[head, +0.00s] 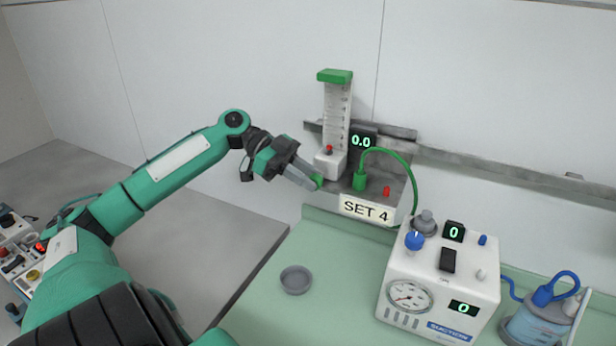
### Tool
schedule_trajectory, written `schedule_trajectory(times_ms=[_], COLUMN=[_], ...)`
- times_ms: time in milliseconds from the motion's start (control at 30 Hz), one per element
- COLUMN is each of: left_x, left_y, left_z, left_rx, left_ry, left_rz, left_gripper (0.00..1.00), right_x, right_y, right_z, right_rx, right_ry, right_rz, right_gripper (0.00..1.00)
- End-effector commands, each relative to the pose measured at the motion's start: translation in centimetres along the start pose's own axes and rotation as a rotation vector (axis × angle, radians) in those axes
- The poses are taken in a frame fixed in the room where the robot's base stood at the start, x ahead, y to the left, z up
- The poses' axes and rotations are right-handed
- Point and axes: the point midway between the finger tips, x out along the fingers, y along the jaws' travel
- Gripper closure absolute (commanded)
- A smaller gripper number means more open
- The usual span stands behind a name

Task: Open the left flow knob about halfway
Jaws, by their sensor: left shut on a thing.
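The left flow knob (318,181) is small and green, at the lower front of the flowmeter (337,115), a clear tube with a green top and a white base. My left gripper (312,182) reaches in from the left and is shut on this knob; the fingers hide part of it. A black display (362,141) beside the tube reads 0.0. A white label (367,209) below reads SET 4. My right gripper is not in view.
A green hose (410,173) curves from a green connector (360,179) on the grey bracket. A red plug (387,191) is beside it. A white suction unit (440,285), a blue-lidded jar (541,319) and a grey dish (296,279) stand on the green counter (330,250).

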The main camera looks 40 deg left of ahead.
Motion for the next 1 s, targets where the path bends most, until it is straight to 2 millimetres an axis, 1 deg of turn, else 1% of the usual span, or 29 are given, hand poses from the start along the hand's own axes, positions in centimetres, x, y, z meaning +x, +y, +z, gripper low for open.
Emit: schedule_trajectory(times_ms=[33,133,167,233,533,667,767,867,1000], left_x=[0.4,0.4,0.4,0.4,0.1,-0.7,-2.1,-4.3,-7.7], left_y=[0.3,0.3,0.3,0.3,0.1,0.1,0.1,0.0,0.1], left_z=[0.5,0.5,0.5,0.5,0.2,0.3,0.4,0.4,0.4], left_rx=[-0.007,-0.007,-0.007,-0.007,-0.003,-0.002,-0.003,-0.001,-0.002], left_ry=[-0.007,-0.007,-0.008,-0.007,-0.004,-0.003,-0.002,-0.001,-0.002], left_rz=[0.015,0.015,0.015,0.015,0.006,0.004,0.003,0.001,0.003], left_gripper=[0.99,0.99,0.74,0.61,0.60,0.60,0.60,0.60,0.60], right_x=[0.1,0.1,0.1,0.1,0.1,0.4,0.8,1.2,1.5], right_y=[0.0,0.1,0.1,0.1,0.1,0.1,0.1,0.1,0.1], right_z=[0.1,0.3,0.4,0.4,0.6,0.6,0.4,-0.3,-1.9], right_rx=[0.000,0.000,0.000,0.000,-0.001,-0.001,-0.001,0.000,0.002], right_ry=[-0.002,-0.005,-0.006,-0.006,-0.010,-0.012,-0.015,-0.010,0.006], right_rz=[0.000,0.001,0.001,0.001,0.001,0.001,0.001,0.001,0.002], right_gripper=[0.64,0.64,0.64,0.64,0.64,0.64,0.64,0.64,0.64])
